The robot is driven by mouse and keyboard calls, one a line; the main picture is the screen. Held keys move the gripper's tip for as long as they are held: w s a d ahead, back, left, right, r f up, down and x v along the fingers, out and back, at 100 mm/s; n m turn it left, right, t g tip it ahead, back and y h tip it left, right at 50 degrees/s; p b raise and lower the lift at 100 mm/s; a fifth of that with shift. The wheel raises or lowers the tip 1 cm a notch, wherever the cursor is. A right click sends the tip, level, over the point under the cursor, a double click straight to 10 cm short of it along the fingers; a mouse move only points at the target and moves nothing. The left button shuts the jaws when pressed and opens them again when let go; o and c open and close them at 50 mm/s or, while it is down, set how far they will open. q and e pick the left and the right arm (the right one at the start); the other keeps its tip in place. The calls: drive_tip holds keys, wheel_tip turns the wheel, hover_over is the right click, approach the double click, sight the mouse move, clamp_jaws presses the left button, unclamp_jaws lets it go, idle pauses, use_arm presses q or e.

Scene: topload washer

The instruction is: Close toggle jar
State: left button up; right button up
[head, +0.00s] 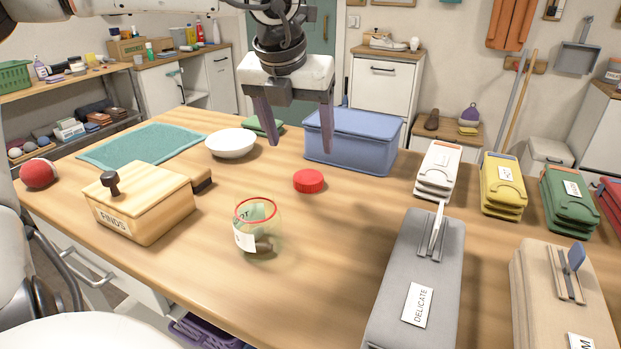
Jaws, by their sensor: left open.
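A clear glass jar (258,238) with a red ring at its rim and a white label stands on the wooden table, left of centre. It has no lid on it, and small dark and green contents show inside. A red ribbed screw lid (309,181) lies on the table behind and to the right of the jar. My left gripper (300,146) hangs from above with its two fingers pointing down and spread wide. It is empty, above the table and apart from the lid. My right gripper is not in view.
A wooden box (140,208) with a knob stands left of the jar. A white bowl (231,143) and a blue box (353,138) stand behind. A grey case (415,285) labelled DELICATE and a beige case (560,300) are at right. The table around the lid is clear.

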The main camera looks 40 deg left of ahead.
sight(308, 177)
use_arm(q)
drive_tip(key=x, duration=0.4)
drive_tip(key=shift+w+f, duration=0.1)
drive_tip(key=shift+f, duration=0.25)
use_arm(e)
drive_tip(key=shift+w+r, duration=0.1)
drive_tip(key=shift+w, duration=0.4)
use_arm(q)
drive_tip(key=x, duration=0.4)
drive_tip(key=shift+d+f, duration=0.1)
drive_tip(key=shift+f, duration=0.2)
drive_tip(key=shift+w+f, duration=0.1)
drive_tip(key=shift+f, duration=0.3)
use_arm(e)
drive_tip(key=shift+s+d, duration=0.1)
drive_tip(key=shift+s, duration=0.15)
use_arm(q)
drive_tip(key=c, duration=1.2)
drive_tip(key=shift+c, duration=0.2)
